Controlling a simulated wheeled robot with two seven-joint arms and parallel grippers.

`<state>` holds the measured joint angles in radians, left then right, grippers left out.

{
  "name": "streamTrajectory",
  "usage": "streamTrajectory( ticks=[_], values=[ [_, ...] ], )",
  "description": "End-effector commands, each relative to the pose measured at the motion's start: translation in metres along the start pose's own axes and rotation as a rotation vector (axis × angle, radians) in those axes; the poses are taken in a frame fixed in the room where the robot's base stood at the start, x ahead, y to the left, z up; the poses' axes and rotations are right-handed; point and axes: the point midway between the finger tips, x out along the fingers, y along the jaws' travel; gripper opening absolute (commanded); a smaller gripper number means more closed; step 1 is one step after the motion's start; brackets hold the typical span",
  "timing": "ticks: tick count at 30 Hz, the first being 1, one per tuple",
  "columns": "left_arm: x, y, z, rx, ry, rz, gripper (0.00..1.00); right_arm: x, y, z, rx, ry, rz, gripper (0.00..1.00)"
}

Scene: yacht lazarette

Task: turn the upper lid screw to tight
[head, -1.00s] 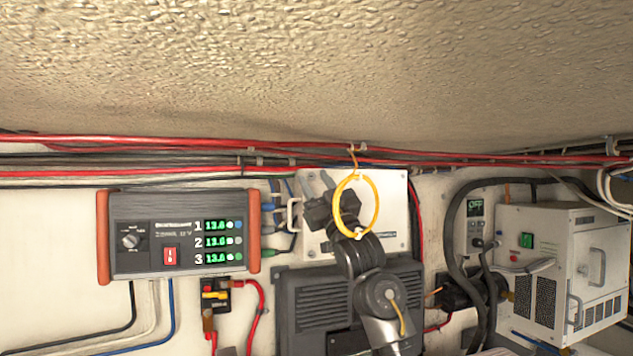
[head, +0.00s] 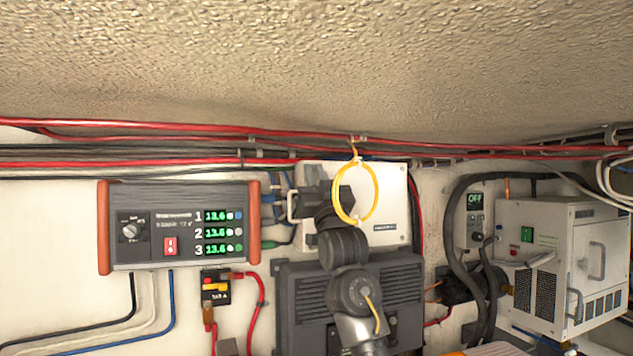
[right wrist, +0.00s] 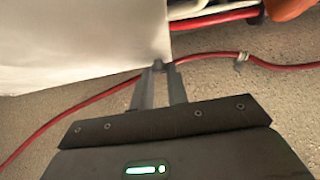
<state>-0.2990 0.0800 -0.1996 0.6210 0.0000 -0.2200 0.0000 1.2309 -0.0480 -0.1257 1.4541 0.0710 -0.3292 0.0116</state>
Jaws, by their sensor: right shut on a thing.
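The white box (head: 392,200) with its pale lid is on the wall, above a dark grey ribbed unit. My right gripper (head: 324,188) is in front of the lid's upper left part, and its arm comes up from below. In the right wrist view my right gripper (right wrist: 159,70) has its two fingers close together, shut on the small grey upper lid screw (right wrist: 158,62) by the edge of the white lid (right wrist: 80,45). The fingertips hide most of the screw, so its angle cannot be read. In the head view the screw is hidden. My left gripper is out of view.
A yellow loop (head: 374,205) hangs from the cables in front of the lid and my arm. Red and black cables (head: 200,160) run just above the box. A grey panel with lit readings (head: 180,225) is left; a white vented unit (head: 560,265) is right.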

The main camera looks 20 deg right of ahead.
Motion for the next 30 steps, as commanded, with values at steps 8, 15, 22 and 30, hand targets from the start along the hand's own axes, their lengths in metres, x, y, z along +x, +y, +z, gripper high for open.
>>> streamTrajectory(
  ticks=[8,15,22,30],
  values=[
    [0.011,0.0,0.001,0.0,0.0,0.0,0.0,0.0,-0.007,0.0,0.191,-0.002,0.183,0.0],
    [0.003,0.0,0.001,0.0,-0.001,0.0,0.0,0.003,-0.011,-0.002,0.35,-0.004,0.344,0.0],
    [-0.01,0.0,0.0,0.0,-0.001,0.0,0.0,0.005,-0.013,-0.005,0.5,-0.004,0.498,0.0],
    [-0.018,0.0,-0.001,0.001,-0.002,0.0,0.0,0.007,-0.014,-0.007,0.676,0.0,0.677,0.0]
  ],
)
